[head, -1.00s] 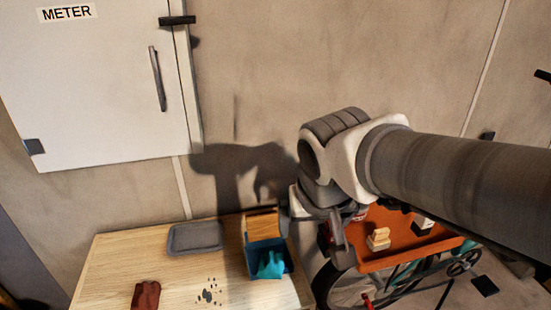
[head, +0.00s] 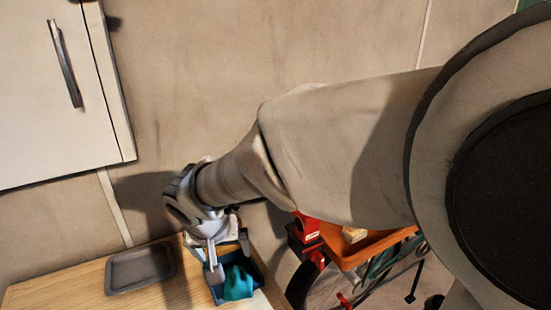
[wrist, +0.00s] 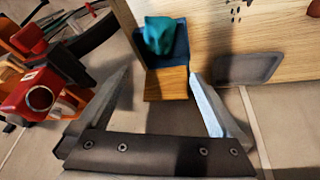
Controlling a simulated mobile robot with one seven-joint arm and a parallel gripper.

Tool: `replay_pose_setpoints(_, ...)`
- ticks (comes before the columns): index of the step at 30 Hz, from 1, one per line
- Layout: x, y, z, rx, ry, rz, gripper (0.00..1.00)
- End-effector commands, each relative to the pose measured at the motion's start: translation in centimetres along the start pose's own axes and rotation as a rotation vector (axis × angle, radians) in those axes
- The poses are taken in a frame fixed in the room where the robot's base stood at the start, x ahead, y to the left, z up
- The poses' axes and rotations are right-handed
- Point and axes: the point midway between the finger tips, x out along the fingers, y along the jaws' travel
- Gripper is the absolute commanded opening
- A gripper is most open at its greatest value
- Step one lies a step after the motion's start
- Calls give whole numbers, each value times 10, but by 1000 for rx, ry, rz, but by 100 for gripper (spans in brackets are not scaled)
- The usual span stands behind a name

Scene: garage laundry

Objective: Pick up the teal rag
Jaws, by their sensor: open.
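The teal rag (head: 238,283) lies bunched in a small blue bin (head: 262,276) on the wooden table. In the wrist view the teal rag (wrist: 160,35) rests in the blue bin's (wrist: 181,53) far part, with a wooden block or panel (wrist: 166,84) at the near side. My gripper (head: 226,248) is above the bin's back edge, its fingers pointing down. In the wrist view my gripper (wrist: 160,85) has its fingers spread wide and empty, with the bin beyond them. It appears apart from the rag.
A grey tray (head: 140,269) lies on the table (head: 70,289) left of the bin. An orange tray (head: 372,248) and a red item (head: 305,228) are to the right. A white cabinet (head: 60,110) hangs on the wall behind.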

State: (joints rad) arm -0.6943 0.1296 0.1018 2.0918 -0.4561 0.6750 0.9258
Motion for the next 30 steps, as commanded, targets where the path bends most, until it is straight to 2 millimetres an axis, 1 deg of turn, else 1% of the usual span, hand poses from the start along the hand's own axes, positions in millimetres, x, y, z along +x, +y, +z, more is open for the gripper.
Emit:
replay_pose_setpoints(5, 21, -3, 2, -3, -3, 1, 100)
replay_pose_setpoints(15, 94, -2, 1, -3, -3, 1, 100)
replay_pose_setpoints(18, 109, -3, 1, -4, -1, 0, 100)
replay_pose_setpoints(21, 119, -2, 0, -2, -1, 0, 100)
replay_pose_setpoints(26, 127, -2, 0, -2, 0, -1, 100)
replay_pose_setpoints(30, 144, 0, -1, -1, -2, 0, 100)
